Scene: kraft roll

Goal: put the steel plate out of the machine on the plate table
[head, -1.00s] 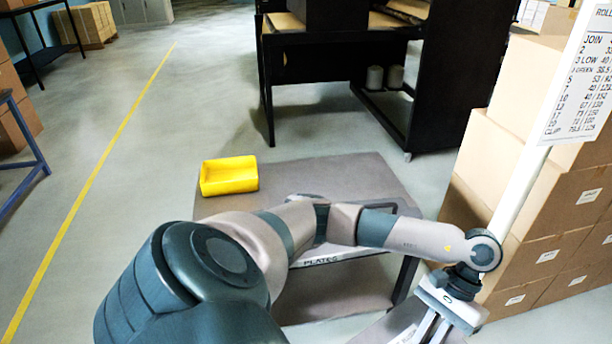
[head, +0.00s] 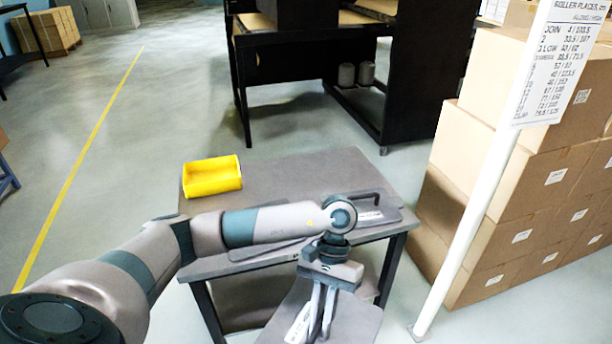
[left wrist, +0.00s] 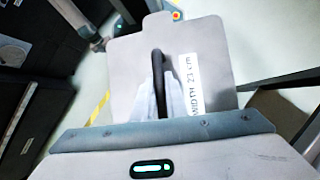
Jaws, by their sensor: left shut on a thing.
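My left gripper (head: 322,312) is shut on the handle of a grey steel plate (head: 362,322). The plate hangs in front of the near edge of the plate table (head: 270,172), apart from the tabletop. In the left wrist view the fingers grip the dark handle of the same steel plate (left wrist: 215,60), which bears a white width label reading about 23 cm. Another plate (head: 385,214) with a dark handle lies on the right part of the table, partly hidden by my left arm. My right gripper is not in view.
A yellow bin (head: 212,177) stands at the table's back left. Stacked cartons (head: 520,200) and a white post (head: 465,240) with a sign (head: 565,60) are at the right. A black rack (head: 400,90) stands behind. The table's back middle is clear.

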